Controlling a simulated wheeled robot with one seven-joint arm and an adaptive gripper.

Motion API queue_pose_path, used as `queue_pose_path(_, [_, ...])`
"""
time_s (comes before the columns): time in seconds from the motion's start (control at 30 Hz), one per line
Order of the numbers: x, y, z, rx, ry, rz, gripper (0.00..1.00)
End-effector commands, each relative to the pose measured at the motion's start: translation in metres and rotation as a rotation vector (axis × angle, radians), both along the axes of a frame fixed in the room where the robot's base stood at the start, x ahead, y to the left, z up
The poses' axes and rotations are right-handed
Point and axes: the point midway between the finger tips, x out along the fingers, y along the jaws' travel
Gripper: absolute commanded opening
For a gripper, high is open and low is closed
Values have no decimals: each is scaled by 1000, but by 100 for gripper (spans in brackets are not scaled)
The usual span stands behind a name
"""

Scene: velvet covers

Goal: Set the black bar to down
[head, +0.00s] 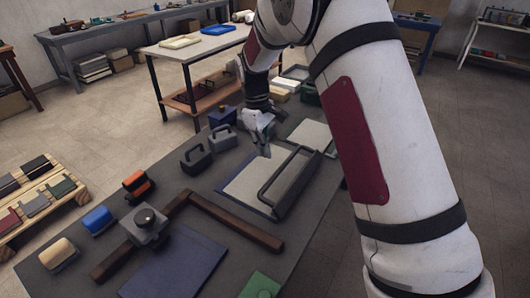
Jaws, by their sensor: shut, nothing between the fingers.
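The black bar (279,174) is a U-shaped dark bar at the right side of a pale board with a dark blue edge (235,195). Its long rail appears raised and tilted over the board, with its ends at the board's right edge. How far it stands off the board is hard to judge. My gripper (265,152) points down near the far end of the board, just left of and beyond the bar's far end. It is shut and empty. Whether its tips touch the bar or board cannot be told.
A brown L-shaped strip (235,222), a grey block with a black knob (146,225), a blue mat (175,268) and a green piece (260,286) lie nearer.

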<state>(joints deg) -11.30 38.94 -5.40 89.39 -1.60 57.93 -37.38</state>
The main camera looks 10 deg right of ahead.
Motion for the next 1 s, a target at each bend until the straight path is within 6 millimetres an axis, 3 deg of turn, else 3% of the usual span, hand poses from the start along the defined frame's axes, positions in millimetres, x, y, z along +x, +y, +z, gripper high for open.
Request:
queue_pose_path(0.2, [-5, -4, -39, -1, 5, -1, 0])
queue_pose_path(0.43, [-8, -7, -70, -2, 3, -2, 0])
queue_pose_path(0.63, [-8, -8, -80, -1, 0, -3, 0])
queue_pose_path(1.0, [-7, -8, -80, 2, -2, -3, 0])
